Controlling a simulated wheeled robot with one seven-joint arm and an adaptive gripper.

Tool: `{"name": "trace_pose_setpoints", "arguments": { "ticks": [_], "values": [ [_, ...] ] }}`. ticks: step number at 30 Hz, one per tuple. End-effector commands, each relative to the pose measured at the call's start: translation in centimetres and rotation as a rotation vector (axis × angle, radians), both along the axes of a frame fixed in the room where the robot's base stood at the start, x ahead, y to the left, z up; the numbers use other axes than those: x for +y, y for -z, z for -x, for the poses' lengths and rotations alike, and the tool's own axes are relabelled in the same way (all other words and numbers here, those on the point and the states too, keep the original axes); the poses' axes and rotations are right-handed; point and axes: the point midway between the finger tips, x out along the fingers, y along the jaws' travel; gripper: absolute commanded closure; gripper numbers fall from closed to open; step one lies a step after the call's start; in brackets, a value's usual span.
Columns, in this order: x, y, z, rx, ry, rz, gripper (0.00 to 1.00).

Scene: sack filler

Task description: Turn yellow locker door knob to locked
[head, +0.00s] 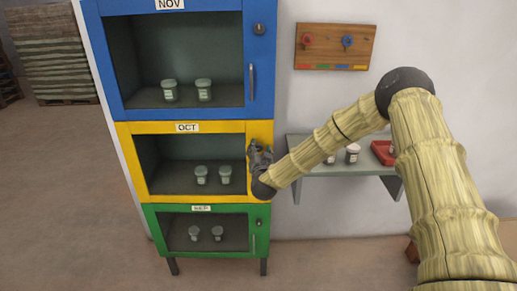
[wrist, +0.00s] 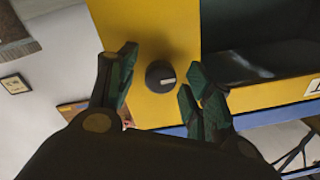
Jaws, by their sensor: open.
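The yellow locker door (head: 180,128) is the middle one of a stack and is labelled OCT. Its window shows two jars inside. The yellow door's knob (wrist: 160,76) is round and dark with a short pale mark on its right side in the wrist view. In the head view my gripper covers it. My gripper (head: 260,152) is at the right edge of the yellow door. In the wrist view its fingers are open, one on each side of the knob, with visible gaps. Whether the fingertips reach to the knob's depth is hard to tell.
The blue locker door (head: 180,13) above has a knob (head: 259,29) and a bar handle (head: 251,82). The green locker door (head: 160,252) is below. A shelf (head: 330,169) with jars and a red tray (head: 382,151) is at right, under a wooden key board (head: 334,46).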

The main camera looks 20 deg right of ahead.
Motion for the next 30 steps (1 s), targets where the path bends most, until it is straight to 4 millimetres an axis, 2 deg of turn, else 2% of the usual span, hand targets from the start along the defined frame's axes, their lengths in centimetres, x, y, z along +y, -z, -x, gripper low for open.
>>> {"name": "trace_pose_setpoints", "arguments": {
  "ticks": [10,15,18,30],
  "values": [
    [-0.04,-0.01,-0.28,0.000,0.000,0.000,0.51],
    [-0.04,-0.01,-0.27,0.000,0.000,0.000,0.82],
    [-0.04,-0.01,-0.27,0.000,0.000,0.000,0.96],
    [0.01,0.41,-0.24,-0.017,-0.001,-0.060,0.96]
  ]
}}
